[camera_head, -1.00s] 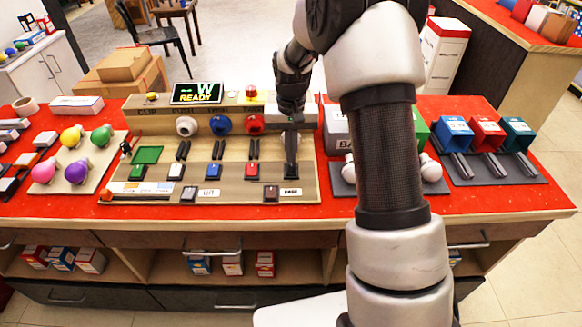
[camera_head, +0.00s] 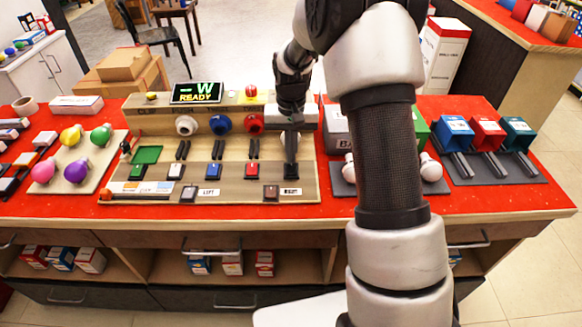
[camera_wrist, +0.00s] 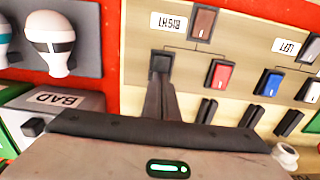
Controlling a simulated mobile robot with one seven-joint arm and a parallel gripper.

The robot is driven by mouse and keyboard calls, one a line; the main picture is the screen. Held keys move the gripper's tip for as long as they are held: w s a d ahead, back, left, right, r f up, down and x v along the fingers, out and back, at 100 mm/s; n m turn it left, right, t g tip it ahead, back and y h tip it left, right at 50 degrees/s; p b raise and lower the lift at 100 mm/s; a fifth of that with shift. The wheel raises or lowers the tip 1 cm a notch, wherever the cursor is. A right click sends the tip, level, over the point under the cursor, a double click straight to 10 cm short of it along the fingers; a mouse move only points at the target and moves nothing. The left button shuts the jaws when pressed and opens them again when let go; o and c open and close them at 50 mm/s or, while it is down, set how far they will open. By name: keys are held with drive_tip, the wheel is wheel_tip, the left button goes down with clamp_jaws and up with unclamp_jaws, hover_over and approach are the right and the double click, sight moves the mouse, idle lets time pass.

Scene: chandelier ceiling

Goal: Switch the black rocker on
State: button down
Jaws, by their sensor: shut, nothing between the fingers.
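The black rocker (camera_wrist: 160,62) sits on the beige control panel (camera_head: 120,197), in line with the red rocker (camera_wrist: 219,76) and the blue rocker (camera_wrist: 271,84). My gripper (camera_head: 290,172) is shut and empty and points down at the panel's right side. In the wrist view its fingertips (camera_wrist: 158,86) end right beside the black rocker; I cannot tell whether they touch it. The rocker's on or off position is not clear. A display (camera_head: 197,93) reads "W" and "READY".
A brown rocker (camera_head: 271,192) beside the "RIGHT" label (camera_head: 290,191) sits in front of the black one. The "BAD" box (camera_wrist: 62,108) is close by. Coloured bulbs (camera_head: 75,172) lie at left.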

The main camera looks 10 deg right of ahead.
drive_tip(key=shift+f+b, duration=0.3)
drive_tip(key=shift+f, duration=0.35)
drive_tip(key=shift+r, duration=0.15)
wheel_tip(320, 180, up, 7)
drive_tip(key=p, duration=0.5)
idle(0.4)
drive_tip(key=s+r+t+p, duration=0.1)
drive_tip(key=s+r+p, duration=0.1)
drive_tip(key=s+r, duration=0.35)
drive_tip(key=s+r+n+t+p, duration=0.1)
drive_tip(key=s+r, duration=0.1)
drive_tip(key=r, duration=0.7)
drive_tip(key=s+r+t+p, duration=0.1)
drive_tip(key=s+r+p, duration=0.1)
drive_tip(key=s+r, duration=0.35)
drive_tip(key=s+r+t+p, duration=0.1)
drive_tip(key=s+r+p, duration=0.1)
drive_tip(key=s+r, duration=0.3)
drive_tip(key=s+r+n+t+p, duration=0.1)
drive_tip(key=s+r, duration=0.4)
drive_tip(key=s, duration=0.5)
drive_tip(key=shift+r+t+p, duration=0.15)
drive_tip(key=shift+t+p, duration=0.15)
drive_tip(key=shift+p, duration=0.5)
